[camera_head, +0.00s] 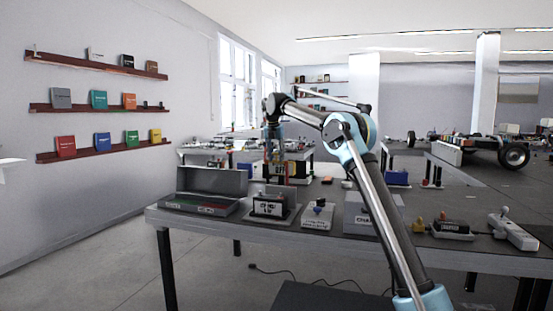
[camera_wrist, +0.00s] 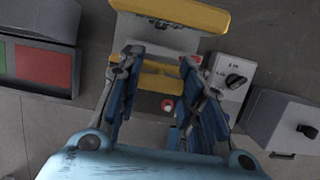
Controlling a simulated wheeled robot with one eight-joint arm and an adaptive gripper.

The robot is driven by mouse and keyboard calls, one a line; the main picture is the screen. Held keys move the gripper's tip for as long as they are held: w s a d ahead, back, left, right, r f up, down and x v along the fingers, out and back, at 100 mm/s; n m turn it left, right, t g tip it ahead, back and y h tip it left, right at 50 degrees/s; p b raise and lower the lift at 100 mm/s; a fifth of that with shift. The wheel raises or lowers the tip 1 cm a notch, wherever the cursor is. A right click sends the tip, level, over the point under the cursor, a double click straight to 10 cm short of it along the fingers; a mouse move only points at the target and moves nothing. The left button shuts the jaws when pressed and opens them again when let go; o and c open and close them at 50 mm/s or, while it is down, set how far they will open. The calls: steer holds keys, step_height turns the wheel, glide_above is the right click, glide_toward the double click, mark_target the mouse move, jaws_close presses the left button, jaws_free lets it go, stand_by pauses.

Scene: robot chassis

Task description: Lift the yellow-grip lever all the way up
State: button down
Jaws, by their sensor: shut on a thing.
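My gripper (camera_wrist: 160,85) has its two blue-padded fingers on either side of a yellow bar, the lever's grip (camera_wrist: 158,82), and is shut on it. The bar lies across the gap between the fingers. Beyond it is a wider yellow piece (camera_wrist: 175,12) with a grey part below it; how it joins the lever is unclear. A small red button (camera_wrist: 167,104) shows between the fingers. In the head view my gripper (camera_head: 275,158) points down over the bench, and the grip is too small to make out there.
An open grey case (camera_head: 210,192) with green and red panels stands to the left. A small pale box with a black knob (camera_wrist: 235,77) and a grey box (camera_wrist: 285,122) are close on the right. More devices stand along the bench (camera_head: 300,228). Wall shelves are far left.

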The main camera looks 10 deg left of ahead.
steer(key=shift+w, duration=0.15)
steer(key=c, duration=1.1)
jaws_free()
steer(key=shift+r, duration=0.2)
steer(key=v, duration=1.1)
steer(key=shift+r, duration=0.25)
